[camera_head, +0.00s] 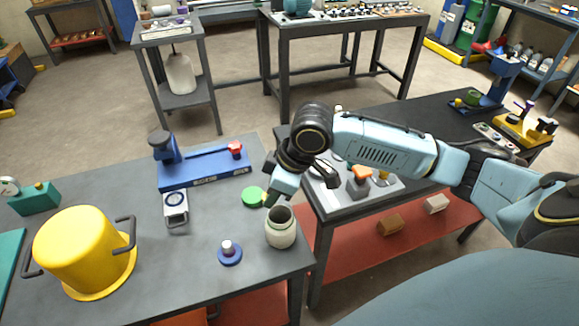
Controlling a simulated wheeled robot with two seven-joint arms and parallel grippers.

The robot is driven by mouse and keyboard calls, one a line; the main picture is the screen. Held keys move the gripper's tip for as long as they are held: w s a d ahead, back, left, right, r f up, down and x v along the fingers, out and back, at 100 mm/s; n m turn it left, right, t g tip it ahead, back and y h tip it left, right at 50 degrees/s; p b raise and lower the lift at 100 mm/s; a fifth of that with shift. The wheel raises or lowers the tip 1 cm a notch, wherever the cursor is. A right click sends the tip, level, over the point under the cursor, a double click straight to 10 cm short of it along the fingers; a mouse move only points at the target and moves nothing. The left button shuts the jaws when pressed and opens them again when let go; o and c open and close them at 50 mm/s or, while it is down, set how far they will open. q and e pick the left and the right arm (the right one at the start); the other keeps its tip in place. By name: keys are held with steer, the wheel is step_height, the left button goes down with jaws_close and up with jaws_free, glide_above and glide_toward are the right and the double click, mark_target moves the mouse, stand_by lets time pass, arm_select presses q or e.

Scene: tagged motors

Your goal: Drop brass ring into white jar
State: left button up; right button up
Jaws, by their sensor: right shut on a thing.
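The white jar (281,232) stands upright and open near the right edge of the grey table, with a greenish band around its neck. My right gripper (271,198) reaches in from the right, above and slightly behind the jar's mouth. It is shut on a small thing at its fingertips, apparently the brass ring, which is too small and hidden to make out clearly. The fingers look apart from the jar. A green round lid (253,197) lies flat on the table just left of the fingertips. My left gripper is not in view.
A blue-based knob (229,254) stands left of the jar. A grey meter (176,210), a blue press-like tool (205,167) and a yellow pot (83,250) stand farther left. A second table (330,205) with parts lies under my right arm. Bare tabletop lies in front of the jar.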

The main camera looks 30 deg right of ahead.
mark_target(290, 213)
arm_select(q)
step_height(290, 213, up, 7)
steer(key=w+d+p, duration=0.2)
steer(key=p, duration=0.4)
arm_select(e)
steer(key=d+n+g, duration=0.1)
steer(key=n, duration=0.2)
steer(key=d+n+g, duration=0.1)
steer(key=n, duration=0.2)
steer(key=d+n+g+y, duration=0.1)
steer(key=n, duration=0.2)
steer(key=shift+s+d+n+g+b, duration=0.3)
steer(key=shift+d+n+b, duration=0.05)
steer(key=shift+d+n, duration=0.05)
step_height(290, 213, down, 5)
steer(key=b, duration=0.5)
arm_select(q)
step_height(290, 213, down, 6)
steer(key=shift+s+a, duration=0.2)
arm_select(e)
steer(key=shift+r, duration=0.1)
steer(key=o, duration=1.1)
steer(key=shift+c, duration=0.2)
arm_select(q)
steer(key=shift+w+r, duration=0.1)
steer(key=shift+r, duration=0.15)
arm_select(e)
steer(key=v, duration=1.3)
steer(key=shift+r, duration=0.2)
